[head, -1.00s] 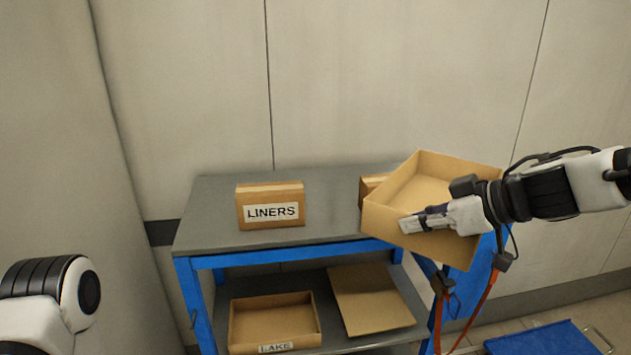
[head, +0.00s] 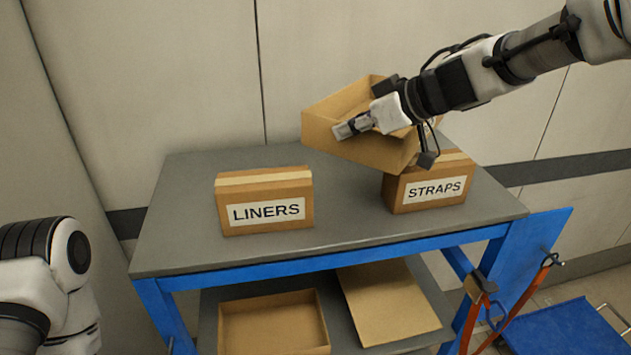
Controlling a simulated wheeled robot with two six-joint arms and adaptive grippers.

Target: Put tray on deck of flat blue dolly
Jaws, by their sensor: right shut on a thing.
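My right gripper (head: 357,125) is shut on the near wall of an open cardboard tray (head: 325,132). The tray is tilted and held above the table, over and partly behind the STRAPS box. My gripper and wrist hide part of its inside. The flat blue dolly (head: 565,330) is on the floor at the lower right, its deck bare where it shows and cut off by the picture's edge. My left arm shows at the lower left, but its gripper is out of view.
On the grey-topped blue table (head: 200,262) stand a LINERS box (head: 264,190) and a STRAPS box (head: 430,192). The lower shelf holds another open tray (head: 270,300) and a flat cardboard piece (head: 390,310). A red-handled tool (head: 470,320) hangs at the table's right end.

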